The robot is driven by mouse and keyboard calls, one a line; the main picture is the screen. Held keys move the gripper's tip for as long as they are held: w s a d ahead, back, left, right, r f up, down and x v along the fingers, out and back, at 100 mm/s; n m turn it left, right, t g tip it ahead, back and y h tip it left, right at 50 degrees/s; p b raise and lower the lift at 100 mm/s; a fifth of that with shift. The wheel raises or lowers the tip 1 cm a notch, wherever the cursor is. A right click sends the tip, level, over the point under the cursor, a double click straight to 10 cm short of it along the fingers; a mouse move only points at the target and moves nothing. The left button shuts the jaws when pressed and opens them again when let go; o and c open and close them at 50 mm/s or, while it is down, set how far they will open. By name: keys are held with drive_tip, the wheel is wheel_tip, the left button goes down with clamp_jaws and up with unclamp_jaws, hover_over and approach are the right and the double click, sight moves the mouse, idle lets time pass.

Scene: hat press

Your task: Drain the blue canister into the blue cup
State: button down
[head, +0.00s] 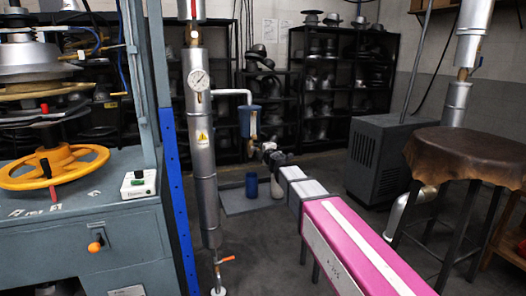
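The blue canister (244,122) hangs upright from a white pipe beside the tall silver column. A small tan fitting shows at its lower right side. The blue cup (252,185) stands upright on a flat grey tray (232,207) on the floor, roughly below the canister. My gripper (267,150) is at the end of my outstretched pink arm, just below and right of the canister. It is small and dark here, so its fingers and any contact with the fitting cannot be made out. The cup's inside is not visible.
The silver column (202,140) with a gauge (198,81) and an orange-handled valve (222,261) stands left of my arm. The press cabinet (80,235) fills the left. A leather-topped stool (470,155) and a dark heater (385,150) stand right. Hat shelves line the back.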

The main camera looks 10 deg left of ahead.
idle(0.4)
drive_tip(key=c, duration=1)
unclamp_jaws()
drive_tip(key=shift+c, duration=0.2)
drive_tip(key=shift+s, duration=0.1)
drive_tip(key=v, duration=1)
drive_tip(key=shift+s, duration=0.3)
drive_tip(key=shift+d, duration=0.15)
